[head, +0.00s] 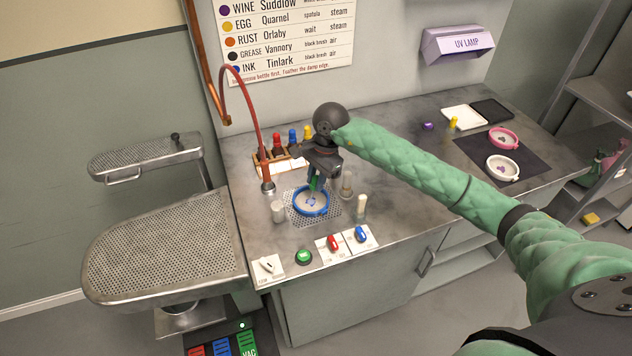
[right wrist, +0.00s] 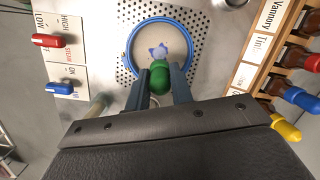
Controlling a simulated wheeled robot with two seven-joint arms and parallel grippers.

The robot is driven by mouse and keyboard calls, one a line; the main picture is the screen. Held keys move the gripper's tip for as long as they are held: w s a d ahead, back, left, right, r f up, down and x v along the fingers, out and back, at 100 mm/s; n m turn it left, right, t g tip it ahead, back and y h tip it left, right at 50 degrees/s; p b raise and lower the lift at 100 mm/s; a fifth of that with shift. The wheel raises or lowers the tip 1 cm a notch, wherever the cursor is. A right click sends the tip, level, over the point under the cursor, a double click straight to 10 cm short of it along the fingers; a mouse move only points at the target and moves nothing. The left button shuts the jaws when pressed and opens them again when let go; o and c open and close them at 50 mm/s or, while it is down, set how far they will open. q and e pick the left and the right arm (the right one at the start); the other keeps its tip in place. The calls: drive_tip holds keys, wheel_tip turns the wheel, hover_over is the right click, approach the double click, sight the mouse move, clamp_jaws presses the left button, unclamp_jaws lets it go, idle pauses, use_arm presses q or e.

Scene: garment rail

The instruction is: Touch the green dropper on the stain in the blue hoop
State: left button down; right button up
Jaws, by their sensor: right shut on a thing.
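The blue hoop (head: 311,201) lies on a perforated plate in the counter, with cloth stretched inside it. A blue stain (head: 311,202) marks the cloth; it also shows in the right wrist view (right wrist: 158,52). My right gripper (head: 315,183) is above the far part of the hoop, pointing down. It is shut on the green dropper (right wrist: 160,77), whose green bulb shows between the fingers. The bulb overlaps the near edge of the stain in the right wrist view. The dropper's tip is hidden, so I cannot tell whether it touches. My left gripper is not in view.
A rack with red, blue and yellow droppers (head: 278,143) stands behind the hoop. A red hose (head: 247,100) arches to its left. Brushes (head: 361,205) and a metal cup (head: 278,211) stand near the hoop. Switches (head: 333,244) line the front edge. Pink and white hoops (head: 503,168) lie at right.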

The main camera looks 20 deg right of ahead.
drive_tip(key=shift+r, duration=2.8)
